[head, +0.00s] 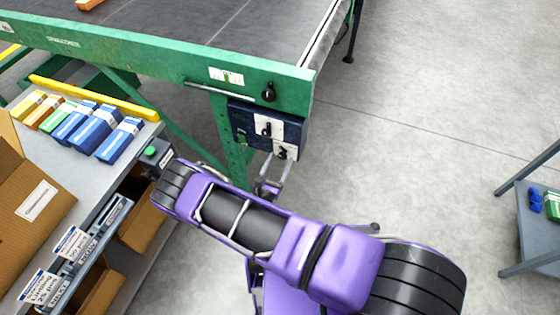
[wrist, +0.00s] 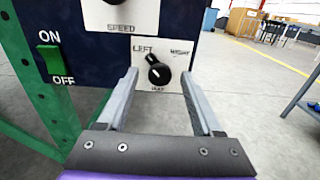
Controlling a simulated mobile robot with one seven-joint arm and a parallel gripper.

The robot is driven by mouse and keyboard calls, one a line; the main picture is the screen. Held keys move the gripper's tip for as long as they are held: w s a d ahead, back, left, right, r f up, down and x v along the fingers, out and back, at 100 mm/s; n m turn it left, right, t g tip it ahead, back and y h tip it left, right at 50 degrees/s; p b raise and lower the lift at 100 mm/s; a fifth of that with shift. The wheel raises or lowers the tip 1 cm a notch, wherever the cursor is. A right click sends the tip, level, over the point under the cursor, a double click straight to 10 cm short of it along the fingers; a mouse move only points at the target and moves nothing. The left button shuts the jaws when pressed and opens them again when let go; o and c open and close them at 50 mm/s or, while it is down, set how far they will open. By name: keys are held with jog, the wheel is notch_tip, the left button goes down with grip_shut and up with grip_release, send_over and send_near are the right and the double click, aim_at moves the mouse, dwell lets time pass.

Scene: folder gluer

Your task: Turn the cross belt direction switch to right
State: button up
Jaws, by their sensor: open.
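The cross belt direction switch (wrist: 158,72) is a black knob on a white plate. The plate reads LEFT at upper left, with a partly blurred label at upper right. The knob's handle appears tilted toward LEFT. In the head view the switch (head: 282,153) is the lower knob on the dark blue control box (head: 240,118). My gripper (wrist: 159,82) is open, its two grey fingers on either side of the knob in the wrist view, apart from it. In the head view my gripper (head: 277,172) is just in front of the switch plate. Whether the fingertips reach the knob's depth cannot be told.
A SPEED knob (head: 265,130) sits just above, and a green ON/OFF rocker (wrist: 55,64) is to the left. The green machine frame (head: 160,70) carries another black knob (head: 268,92). A bench (head: 120,180) with boxes is at left.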

jog(key=shift+w+d, duration=0.15)
jog(key=shift+w, duration=0.2)
grip_shut()
